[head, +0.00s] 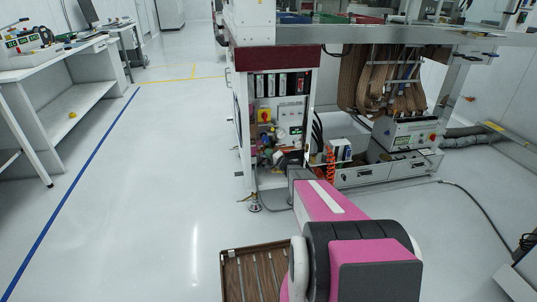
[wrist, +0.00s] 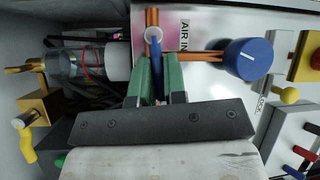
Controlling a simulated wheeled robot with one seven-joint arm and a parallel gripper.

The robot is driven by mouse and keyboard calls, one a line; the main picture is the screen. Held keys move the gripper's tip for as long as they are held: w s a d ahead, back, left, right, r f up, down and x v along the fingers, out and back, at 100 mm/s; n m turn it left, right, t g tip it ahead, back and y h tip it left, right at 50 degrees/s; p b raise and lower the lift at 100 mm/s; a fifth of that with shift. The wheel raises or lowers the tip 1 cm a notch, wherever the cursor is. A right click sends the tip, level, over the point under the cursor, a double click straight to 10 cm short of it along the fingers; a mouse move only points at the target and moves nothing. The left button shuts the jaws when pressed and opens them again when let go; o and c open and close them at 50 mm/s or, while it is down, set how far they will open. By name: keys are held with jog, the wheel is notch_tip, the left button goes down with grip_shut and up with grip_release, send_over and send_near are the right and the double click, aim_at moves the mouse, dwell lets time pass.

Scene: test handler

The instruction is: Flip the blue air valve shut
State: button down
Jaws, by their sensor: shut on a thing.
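The blue air valve (wrist: 156,62) shows in the wrist view as a slim blue lever below a round pale pivot cap. The lever points down in the picture, roughly in line with the copper pipe (wrist: 152,16) above it. An "AIR IN" label is just right of it. My gripper (wrist: 158,72) has green fingers, one on each side of the lever, and is shut on it. The lever's lower end is hidden between the fingers. In the head view my pink arm reaches to the open cabinet (head: 313,90); the valve and fingertips cannot be made out there.
A clear cylinder (wrist: 78,63) is close on the left, with yellow fittings (wrist: 32,108) beyond. A brown tray (head: 232,275) is beside my arm; floor is clear at left.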

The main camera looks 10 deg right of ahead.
jog(key=shift+f+m+t, duration=0.3)
jog(key=shift+m+t, duration=0.1)
jog(key=shift+m, duration=0.4)
jog(key=c, duration=1.2)
grip_release()
jog(key=v, duration=1.1)
jog(key=shift+w, duration=0.1)
